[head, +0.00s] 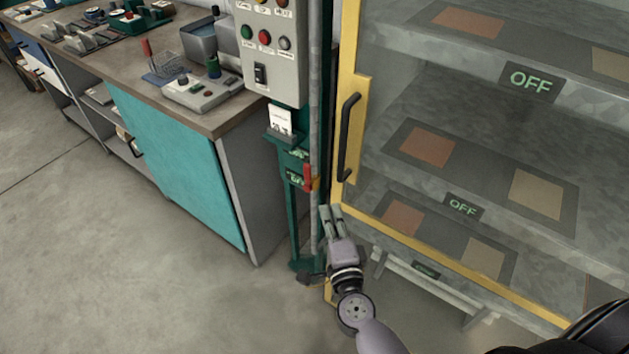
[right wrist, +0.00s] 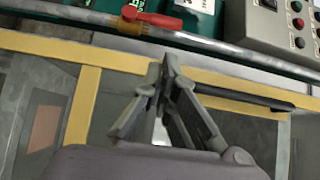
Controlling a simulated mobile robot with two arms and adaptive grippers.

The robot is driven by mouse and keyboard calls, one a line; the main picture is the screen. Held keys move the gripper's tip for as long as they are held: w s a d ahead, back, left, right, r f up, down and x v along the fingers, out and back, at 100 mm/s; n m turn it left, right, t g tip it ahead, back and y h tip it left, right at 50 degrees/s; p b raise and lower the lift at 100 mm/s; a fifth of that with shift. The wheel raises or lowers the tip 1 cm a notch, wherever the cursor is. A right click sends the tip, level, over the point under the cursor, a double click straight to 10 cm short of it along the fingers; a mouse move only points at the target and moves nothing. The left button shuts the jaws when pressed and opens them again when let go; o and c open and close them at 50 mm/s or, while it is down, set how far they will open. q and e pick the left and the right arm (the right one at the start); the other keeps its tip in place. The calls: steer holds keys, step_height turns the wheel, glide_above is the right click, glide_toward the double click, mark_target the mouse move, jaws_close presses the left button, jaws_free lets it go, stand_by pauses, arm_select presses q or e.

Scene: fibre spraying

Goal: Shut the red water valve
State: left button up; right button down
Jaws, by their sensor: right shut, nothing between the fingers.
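The red water valve (head: 308,177) is a small red lever on a thin upright grey pipe (head: 315,120), beside the green post under the control box. Its lever lies roughly along the pipe. In the right wrist view the valve (right wrist: 150,18) shows at the top, on the pipe that crosses there. My right gripper (head: 331,209) is shut and empty, a little below and to the right of the valve and apart from it. Its fingers (right wrist: 167,62) point towards the pipe in the wrist view. My left gripper is not in view.
A glass cabinet with a yellow frame (head: 350,100) and a black handle (head: 346,135) stands close on the right. The control box (head: 270,50) with buttons is above the valve. A workbench with a teal door (head: 175,150) is at left. The floor at lower left is clear.

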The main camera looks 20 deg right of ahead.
mark_target(307, 178)
steer(key=w+d, duration=0.1)
steer(key=w, duration=0.8)
steer(key=shift+w+d+p, duration=0.15)
steer(key=shift+w+p, duration=0.2)
steer(key=shift+w, duration=0.05)
